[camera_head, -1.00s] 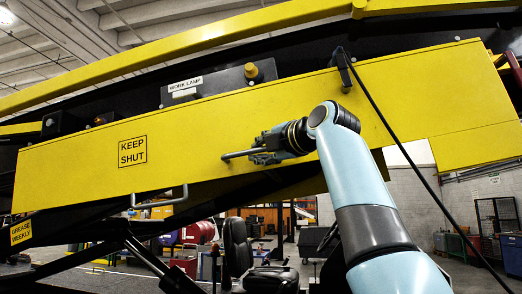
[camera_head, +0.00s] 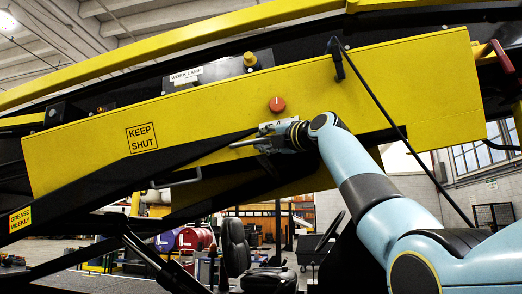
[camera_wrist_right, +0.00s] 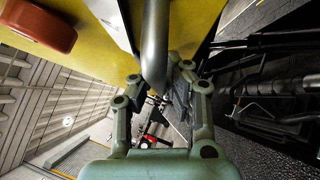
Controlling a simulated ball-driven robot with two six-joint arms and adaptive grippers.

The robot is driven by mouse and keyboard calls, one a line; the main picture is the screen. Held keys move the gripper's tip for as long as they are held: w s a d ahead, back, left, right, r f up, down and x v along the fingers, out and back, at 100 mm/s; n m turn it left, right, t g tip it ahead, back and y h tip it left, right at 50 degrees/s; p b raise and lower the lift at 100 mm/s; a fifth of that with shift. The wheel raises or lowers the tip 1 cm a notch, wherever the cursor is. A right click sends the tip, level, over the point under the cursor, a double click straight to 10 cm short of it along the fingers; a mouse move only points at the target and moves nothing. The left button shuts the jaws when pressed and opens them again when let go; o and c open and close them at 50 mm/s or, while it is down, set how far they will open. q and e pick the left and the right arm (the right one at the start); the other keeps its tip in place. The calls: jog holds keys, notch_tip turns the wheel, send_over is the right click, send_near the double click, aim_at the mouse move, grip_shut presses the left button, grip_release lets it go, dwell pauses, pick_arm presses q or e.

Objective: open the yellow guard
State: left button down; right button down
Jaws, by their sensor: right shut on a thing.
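The yellow guard (camera_head: 90,155), marked "KEEP SHUT", spans the side of the loader at a slant in the head view. My right gripper (camera_head: 263,143) is shut on a metal bar handle (camera_head: 243,144) near the middle. In the right wrist view, the fingers (camera_wrist_right: 158,88) close around the grey bar (camera_wrist_right: 154,45). A red round knob (camera_head: 277,104) shows on the yellow face above the gripper, and in the wrist view (camera_wrist_right: 38,24). A dark gap separates this face from a lower yellow strip (camera_head: 275,185). My left gripper is not in view.
A black cable (camera_head: 377,103) hangs across the yellow face beside my right arm. A U-shaped metal handle (camera_head: 178,182) and dark struts lie at lower left. A seat (camera_head: 237,245) stands below. A red lever (camera_head: 500,57) sits at upper right.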

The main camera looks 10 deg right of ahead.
jog(key=shift+w+d+r, duration=0.15)
jog(key=shift+w, duration=0.35)
jog(key=shift+w+d+r, duration=0.15)
jog(key=shift+w, duration=0.35)
jog(key=c, duration=1.6)
grip_release()
jog(key=shift+s+f, duration=0.1)
